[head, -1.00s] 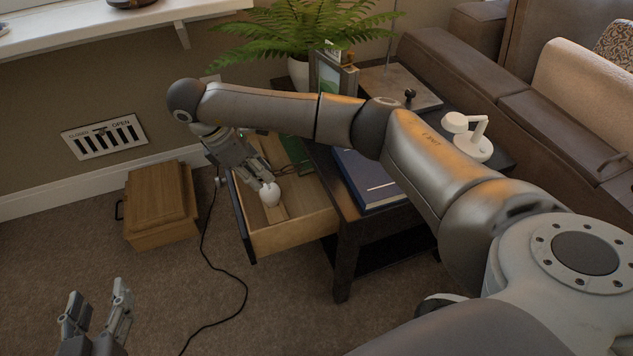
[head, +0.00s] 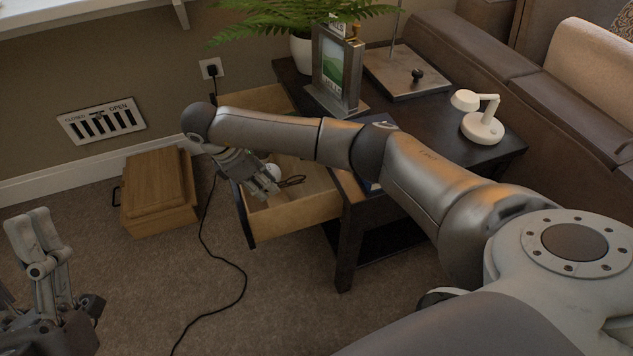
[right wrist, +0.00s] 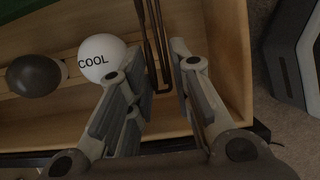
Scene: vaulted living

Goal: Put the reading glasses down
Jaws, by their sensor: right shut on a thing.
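The reading glasses (head: 291,181) have a thin dark frame. They show at the fingers of my right gripper (head: 270,188), over the open drawer (head: 295,218). In the right wrist view, their dark thin parts (right wrist: 154,45) reach between the fingers of my right gripper (right wrist: 165,85), which is shut on them. I cannot tell whether they touch the drawer's floor. My left gripper (head: 35,235) is at the left edge of the head view, away from the drawer, its fingers overlapping in view.
A white bulb-like object marked COOL (right wrist: 103,58) and a dark rounded one (right wrist: 35,76) lie in the drawer. The side table (head: 430,120) carries a picture frame (head: 338,72) and a white lamp (head: 482,125). A wooden box (head: 158,190) and black cable stand on the carpet.

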